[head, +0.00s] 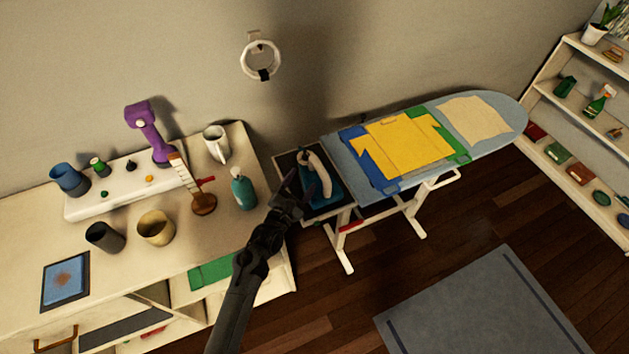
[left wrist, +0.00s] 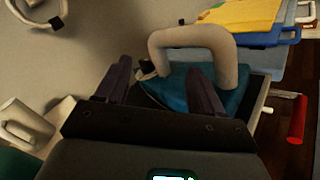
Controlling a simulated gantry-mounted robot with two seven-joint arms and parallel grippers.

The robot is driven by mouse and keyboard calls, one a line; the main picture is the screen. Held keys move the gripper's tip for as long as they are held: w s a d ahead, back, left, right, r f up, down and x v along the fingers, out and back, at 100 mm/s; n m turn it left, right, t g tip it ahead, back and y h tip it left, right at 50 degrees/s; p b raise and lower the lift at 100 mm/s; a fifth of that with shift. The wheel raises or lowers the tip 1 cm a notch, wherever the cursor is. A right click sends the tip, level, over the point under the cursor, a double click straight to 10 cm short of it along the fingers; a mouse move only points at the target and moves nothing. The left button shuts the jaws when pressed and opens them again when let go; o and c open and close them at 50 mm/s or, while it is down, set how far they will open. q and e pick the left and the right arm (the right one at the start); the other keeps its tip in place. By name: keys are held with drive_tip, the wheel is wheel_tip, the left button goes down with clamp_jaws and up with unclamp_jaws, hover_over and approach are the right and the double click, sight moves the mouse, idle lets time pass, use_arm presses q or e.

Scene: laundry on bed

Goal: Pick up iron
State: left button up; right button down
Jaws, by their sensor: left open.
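The iron (head: 314,179) has a teal body and a cream handle. It stands on the dark rest at the left end of the ironing board (head: 346,151). In the left wrist view, the iron's handle (left wrist: 193,38) arches up just beyond my fingers, with its teal body (left wrist: 176,92) below. My left gripper (head: 300,187) is open and close to the iron on its near left side. In the left wrist view, the two fingers of my left gripper (left wrist: 160,88) are spread apart with nothing held between them. My right gripper is in neither view.
A yellow shirt (head: 405,143) and other folded cloths lie on the ironing board. The white counter (head: 222,217) at left holds a teal bottle (head: 243,190), a white mug (head: 215,145) and several cups. A ring (head: 261,60) is on the wall. Shelves (head: 560,128) stand at right.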

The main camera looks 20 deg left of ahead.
sight(313, 163)
use_arm(q)
drive_tip(key=w+b, duration=0.2)
drive_tip(key=w, duration=0.1)
drive_tip(key=shift+w+d+f+b, duration=0.15)
drive_tip(key=shift+w+f+b, duration=0.05)
drive_tip(key=shift+w+b, duration=0.1)
drive_tip(key=shift+w+r+b, duration=0.15)
drive_tip(key=shift+w+b, duration=0.3)
drive_tip(key=shift+w, duration=0.2)
drive_tip(key=w+b, duration=0.4)
drive_tip(key=shift+d+b, duration=0.2)
drive_tip(key=shift+b, duration=0.1)
drive_tip(key=shift+w+b, duration=0.4)
drive_tip(key=shift+w, duration=0.2)
drive_tip(key=shift+c, duration=0.3)
clamp_jaws()
